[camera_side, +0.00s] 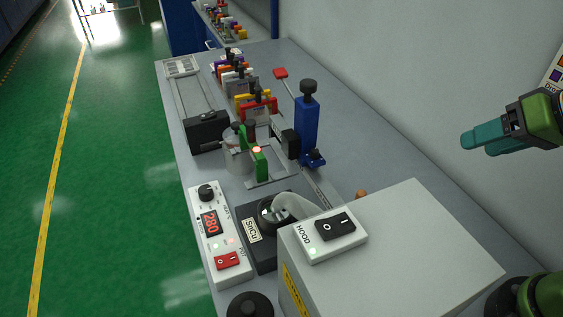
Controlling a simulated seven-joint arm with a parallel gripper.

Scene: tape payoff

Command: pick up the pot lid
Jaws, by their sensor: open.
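A black round lid with a raised knob (249,306), which looks like the pot lid, lies near the bench's front left edge. The bottom of the picture cuts it off. The dark solder pot (259,253) labelled SnCu stands behind it, with its round mouth uncovered under a pale curved hood nozzle (291,207). My gripper (474,142), with teal fingers, is open at the upper right near the wall. It is well apart from the lid, and nothing shows between its fingers.
A large grey box (420,255) carrying the hood switch (331,232) stands right of the lid and pot. A white heat controller (213,232) reads 280. A blue post (306,130), green clamp (260,163) and coloured holders stand farther back. The bench's right strip is mostly clear.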

